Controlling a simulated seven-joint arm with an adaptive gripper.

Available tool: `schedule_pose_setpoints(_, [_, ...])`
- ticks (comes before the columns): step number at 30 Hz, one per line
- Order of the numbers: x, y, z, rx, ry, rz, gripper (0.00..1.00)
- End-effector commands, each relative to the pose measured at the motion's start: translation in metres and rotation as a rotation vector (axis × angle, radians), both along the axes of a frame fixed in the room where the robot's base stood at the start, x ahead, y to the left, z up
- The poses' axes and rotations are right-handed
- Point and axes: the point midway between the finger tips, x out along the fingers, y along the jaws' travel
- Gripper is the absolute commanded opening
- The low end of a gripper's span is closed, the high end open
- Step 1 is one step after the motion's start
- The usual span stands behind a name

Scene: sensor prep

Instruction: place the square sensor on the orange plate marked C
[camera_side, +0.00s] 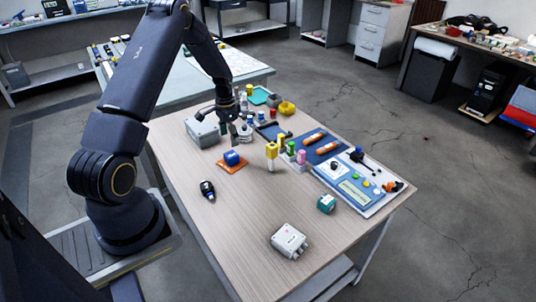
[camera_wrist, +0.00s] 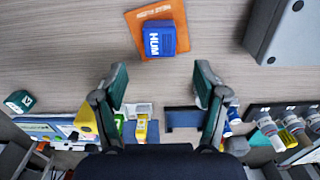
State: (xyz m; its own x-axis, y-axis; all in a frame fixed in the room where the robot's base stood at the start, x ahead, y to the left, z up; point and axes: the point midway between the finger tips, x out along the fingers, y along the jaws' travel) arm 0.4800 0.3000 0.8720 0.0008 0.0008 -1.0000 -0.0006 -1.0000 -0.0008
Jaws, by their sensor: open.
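The square sensor, a blue block labelled HUM (camera_wrist: 158,40), sits on the orange plate (camera_wrist: 135,17) in the wrist view. In the side view the blue sensor (camera_side: 232,157) also rests on the orange plate (camera_side: 231,168), near the table's middle.
A grey box (camera_side: 203,130) stands left of my gripper. A yellow-topped tool (camera_side: 271,152) stands right of the plate, with bottles and a blue tool mat beyond. A black device (camera_side: 207,189), teal box (camera_side: 326,203) and white box (camera_side: 289,240) lie nearer. The table's front is mostly clear.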

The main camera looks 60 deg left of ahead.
Motion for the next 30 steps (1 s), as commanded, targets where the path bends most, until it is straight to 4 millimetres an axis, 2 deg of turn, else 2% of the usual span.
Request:
schedule_pose_setpoints(3, [0.000, 0.000, 0.020, 0.001, -0.001, 0.000, 0.72])
schedule_pose_setpoints(8, [0.002, -0.004, 0.038, 0.004, -0.005, -0.002, 0.72])
schedule_pose_setpoints(11, [0.009, -0.020, 0.069, 0.020, -0.027, -0.006, 0.72])
schedule_pose_setpoints(14, [0.016, -0.055, 0.121, 0.049, -0.073, -0.010, 0.72])
schedule_pose_setpoints(16, [0.013, -0.089, 0.163, 0.066, -0.113, -0.012, 0.72])
schedule_pose_setpoints(18, [0.003, -0.125, 0.201, 0.079, -0.159, -0.012, 0.72])
schedule_pose_setpoints(21, [-0.020, -0.173, 0.245, 0.087, -0.226, -0.010, 0.72])
schedule_pose_setpoints(25, [-0.065, -0.229, 0.283, 0.079, -0.318, -0.010, 0.72])
schedule_pose_setpoints(27, [-0.092, -0.253, 0.294, 0.066, -0.366, -0.009, 0.72])
schedule_pose_setpoints(30, [-0.126, -0.277, 0.300, 0.043, -0.421, -0.006, 0.72])
